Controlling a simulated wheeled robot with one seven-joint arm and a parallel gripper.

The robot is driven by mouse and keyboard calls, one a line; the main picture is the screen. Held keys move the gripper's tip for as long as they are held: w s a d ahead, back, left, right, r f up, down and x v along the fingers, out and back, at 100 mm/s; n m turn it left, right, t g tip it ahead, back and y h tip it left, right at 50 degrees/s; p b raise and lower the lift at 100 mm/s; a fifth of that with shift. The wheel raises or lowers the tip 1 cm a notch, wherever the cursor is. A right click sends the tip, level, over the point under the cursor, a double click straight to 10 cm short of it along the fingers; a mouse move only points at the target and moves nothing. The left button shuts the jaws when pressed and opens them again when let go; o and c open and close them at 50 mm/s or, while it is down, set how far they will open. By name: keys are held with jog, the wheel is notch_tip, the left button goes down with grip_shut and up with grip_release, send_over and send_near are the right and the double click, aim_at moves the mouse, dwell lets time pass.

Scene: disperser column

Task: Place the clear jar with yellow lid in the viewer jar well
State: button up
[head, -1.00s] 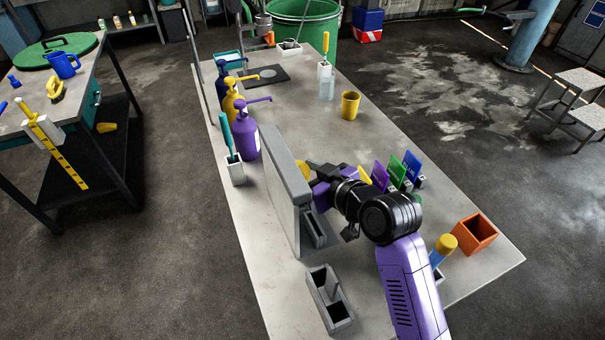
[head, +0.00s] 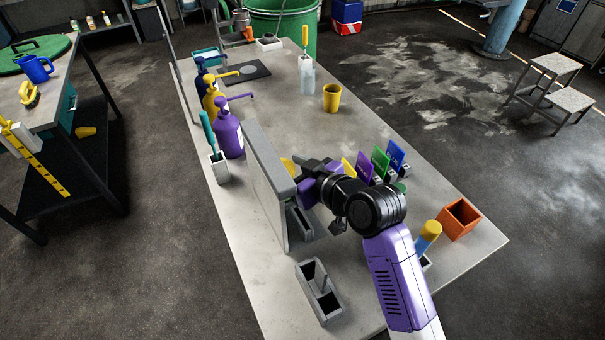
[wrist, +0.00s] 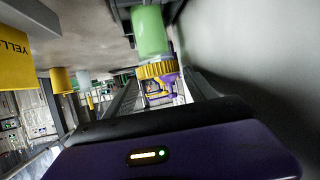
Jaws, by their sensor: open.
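The jar has a ribbed yellow lid (wrist: 157,69) and a green-looking body (wrist: 150,30). The wrist view is upside down, and the jar seems to stand upright ahead of my gripper, beside the grey panel. In the head view only a bit of yellow lid (head: 287,164) shows past the panel's top edge. My gripper (head: 308,167) is open, its fingers reaching toward the jar; the lid appears between them in the wrist view, with no visible grip. A grey block with a slot (head: 303,222) sits at the panel's foot. I cannot tell which part is the viewer jar well.
The grey upright panel (head: 267,190) stands close left of my gripper. Several coloured cards (head: 378,160) stand close on its right. A grey two-compartment box (head: 318,292) and an orange box (head: 459,218) are nearer. Pump bottles (head: 228,132) and a yellow cup (head: 332,97) stand farther back.

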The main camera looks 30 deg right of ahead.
jog(key=b+v, duration=0.1)
jog(key=v, duration=1)
jog(key=shift+s+r, duration=0.2)
jog(key=shift+s, duration=0.15)
